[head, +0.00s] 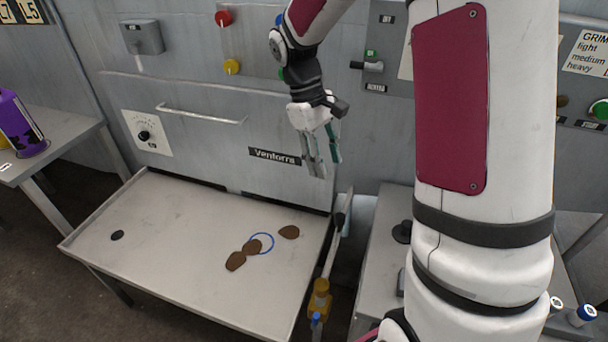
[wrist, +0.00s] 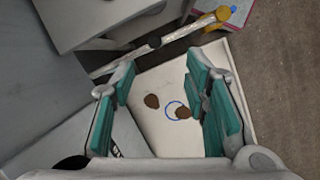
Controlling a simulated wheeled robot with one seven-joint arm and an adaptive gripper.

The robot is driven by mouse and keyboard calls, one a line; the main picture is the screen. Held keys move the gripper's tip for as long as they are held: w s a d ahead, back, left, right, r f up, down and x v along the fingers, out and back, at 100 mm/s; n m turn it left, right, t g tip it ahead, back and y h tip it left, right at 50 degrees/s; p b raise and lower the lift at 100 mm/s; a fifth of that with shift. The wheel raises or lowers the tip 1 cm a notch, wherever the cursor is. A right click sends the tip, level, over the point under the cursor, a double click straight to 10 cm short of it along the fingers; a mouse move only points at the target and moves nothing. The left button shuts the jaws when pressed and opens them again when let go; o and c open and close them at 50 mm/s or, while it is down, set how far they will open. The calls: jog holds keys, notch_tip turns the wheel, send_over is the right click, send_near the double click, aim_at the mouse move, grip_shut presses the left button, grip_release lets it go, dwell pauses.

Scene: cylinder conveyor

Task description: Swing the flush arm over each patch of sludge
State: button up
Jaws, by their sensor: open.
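Three brown sludge patches lie on the pale tray (head: 165,270): one at the right (head: 289,232), one in the middle (head: 252,246) and one nearer the front (head: 235,261). A blue ring (head: 270,236) is by the middle patch and overlaps it. The flush arm (head: 331,250) is a thin pale bar along the tray's right edge, with a yellow fitting (head: 320,299) at its front end. The flush arm also shows in the wrist view (wrist: 185,32). My gripper (head: 322,168) is open and empty, above the tray's back right corner and apart from the flush arm.
A black drain (head: 117,235) is at the tray's left. Behind stands a grey panel with a rail (head: 200,116), a dial (head: 144,135) and coloured buttons. A side table with a purple container (head: 20,125) is at the left. A grey bench (head: 375,240) stands right of the tray.

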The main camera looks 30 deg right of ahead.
aim_at(340, 215)
jog(key=shift+g, duration=0.5)
jog(key=w+x, duration=0.1)
jog(key=x, duration=0.4)
jog(key=w+x, duration=0.1)
jog(key=x, duration=0.5)
jog(key=w+f+x, duration=0.1)
jog(key=x, duration=0.5)
jog(key=shift+s+d+f+p, duration=0.1)
jog(key=shift+d+f+p, duration=0.15)
jog(key=shift+p, duration=0.05)
jog(key=shift+c, duration=0.6)
grip_shut()
